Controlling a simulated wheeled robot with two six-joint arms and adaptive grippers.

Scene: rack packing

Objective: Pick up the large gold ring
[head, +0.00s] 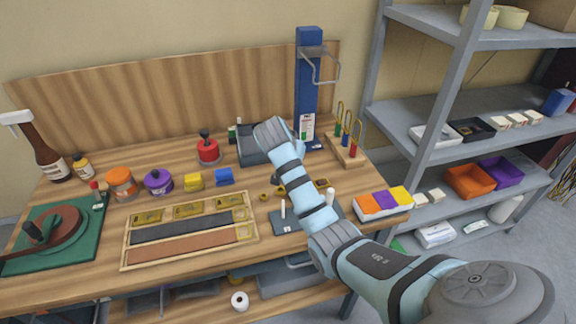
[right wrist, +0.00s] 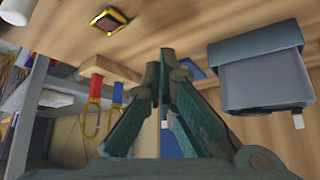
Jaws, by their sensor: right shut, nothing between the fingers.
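Gold ring-like pieces (head: 265,195) lie on the table right of the wooden tray, partly beside my right arm; I cannot tell which is the large one. A gold-and-black square piece (head: 322,183) lies right of the arm; a similar one shows at the top of the right wrist view (right wrist: 110,20). My right gripper (right wrist: 166,58) is shut and empty, its fingertips together, apart from that square piece. In the head view my right arm hides much of the area around it. My left gripper is not in view.
A wooden stand with coloured posts and gold loops (head: 348,153) is at the back right; a dark grey bin (head: 253,157) is behind the arm. A dark plate with white pegs (head: 290,222) and a wooden tray (head: 190,255) are in front. Grey shelves (head: 430,105) stand right.

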